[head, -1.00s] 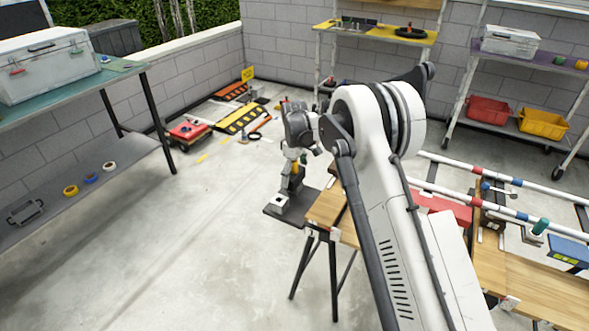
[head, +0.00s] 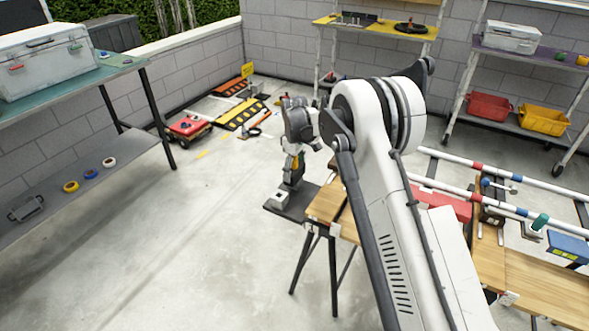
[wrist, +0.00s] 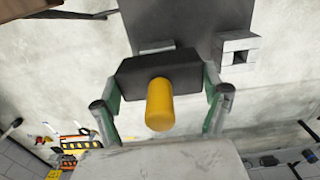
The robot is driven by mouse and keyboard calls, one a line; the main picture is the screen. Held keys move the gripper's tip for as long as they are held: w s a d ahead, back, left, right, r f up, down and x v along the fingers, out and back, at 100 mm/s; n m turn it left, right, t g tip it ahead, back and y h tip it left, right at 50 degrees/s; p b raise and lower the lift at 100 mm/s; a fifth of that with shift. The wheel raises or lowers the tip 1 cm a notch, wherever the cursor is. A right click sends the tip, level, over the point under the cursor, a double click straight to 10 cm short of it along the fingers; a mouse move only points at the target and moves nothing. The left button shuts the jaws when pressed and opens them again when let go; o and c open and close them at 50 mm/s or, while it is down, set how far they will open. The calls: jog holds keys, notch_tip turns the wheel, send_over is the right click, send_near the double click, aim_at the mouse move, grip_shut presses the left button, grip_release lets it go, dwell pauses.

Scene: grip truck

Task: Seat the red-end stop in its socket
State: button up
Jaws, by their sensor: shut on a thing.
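My gripper (wrist: 162,84) is shut on a dark block with a yellow cylindrical handle (wrist: 160,106), with one greenish finger on each side. I take this block for the stop; no red end shows on it. A pale block with a square hole (wrist: 226,43), likely a socket, stands on the plate to the right of the held block in the wrist view. It also shows in the head view (head: 279,199). Another grey piece (wrist: 157,45) is partly hidden behind the held block.
The wooden bench (head: 325,207) is right of the plate. Rails with red and blue bands (head: 455,190) and a red box (head: 442,205) lie farther right. A teal-topped shelf (head: 110,68) stands at left. The floor between is open.

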jog(key=shift+r+p, duration=0.45)
jog(key=shift+r, duration=0.9)
dwell(0.6)
jog(key=shift+r+p, duration=0.8)
jog(key=shift+r, duration=1.6)
jog(key=shift+r, duration=0.1)
jog(key=shift+r+p, duration=1.35)
jog(key=shift+r, duration=2.3)
